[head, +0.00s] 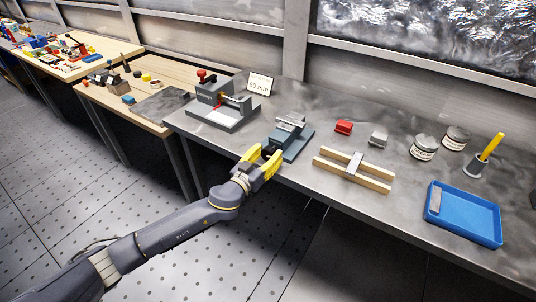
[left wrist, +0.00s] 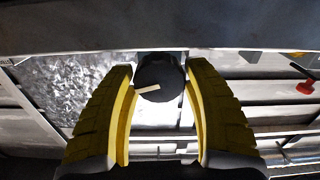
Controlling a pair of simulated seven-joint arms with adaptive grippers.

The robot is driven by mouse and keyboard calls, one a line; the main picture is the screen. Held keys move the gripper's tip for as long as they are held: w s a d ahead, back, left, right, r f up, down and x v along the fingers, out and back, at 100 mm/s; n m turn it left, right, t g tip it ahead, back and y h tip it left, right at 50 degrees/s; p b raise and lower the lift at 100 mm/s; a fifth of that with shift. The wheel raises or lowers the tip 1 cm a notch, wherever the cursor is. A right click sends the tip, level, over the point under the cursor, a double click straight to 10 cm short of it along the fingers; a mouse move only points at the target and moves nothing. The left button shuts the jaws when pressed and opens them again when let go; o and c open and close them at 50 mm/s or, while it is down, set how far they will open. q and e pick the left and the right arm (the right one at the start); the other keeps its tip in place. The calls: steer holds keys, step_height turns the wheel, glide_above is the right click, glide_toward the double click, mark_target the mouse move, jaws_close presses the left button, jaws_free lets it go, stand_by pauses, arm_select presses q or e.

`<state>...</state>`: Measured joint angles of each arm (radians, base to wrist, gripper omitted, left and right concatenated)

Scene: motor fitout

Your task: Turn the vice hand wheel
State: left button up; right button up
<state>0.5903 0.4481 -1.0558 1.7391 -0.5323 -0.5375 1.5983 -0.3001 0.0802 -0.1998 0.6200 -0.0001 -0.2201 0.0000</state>
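The teal-grey vice (head: 290,137) stands at the front edge of the steel bench, with a light grey piece at its top. Its dark round hand wheel (left wrist: 160,76) faces my left gripper and carries a pale bar-shaped mark, tilted a little from level. In the head view the wheel is mostly hidden by the yellow fingers. My left gripper (head: 267,156) is at the front of the vice, its fingers spread on either side of the wheel. In the left wrist view (left wrist: 159,72) the fingers are apart, very close to the wheel's sides; contact is not clear. My right gripper is not in view.
Left of the vice is a grey fixture (head: 222,117) with a red knob, beside a "50 mm" sign (head: 260,84). Right are wooden rails (head: 335,176), a red block (head: 344,127), a grey block (head: 379,138), two tins (head: 424,148) and a blue tray (head: 468,232).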

arm_select(q)
steer(key=c, duration=0.7)
steer(key=shift+m, duration=0.3)
steer(key=shift+d+r+m, duration=0.1)
steer(key=shift+r+m, duration=0.05)
steer(key=shift+m, duration=2.95)
steer(key=shift+c, duration=0.2)
steer(key=o, duration=1.3)
steer(key=shift+s+f, duration=0.1)
steer(key=shift+f, duration=0.15)
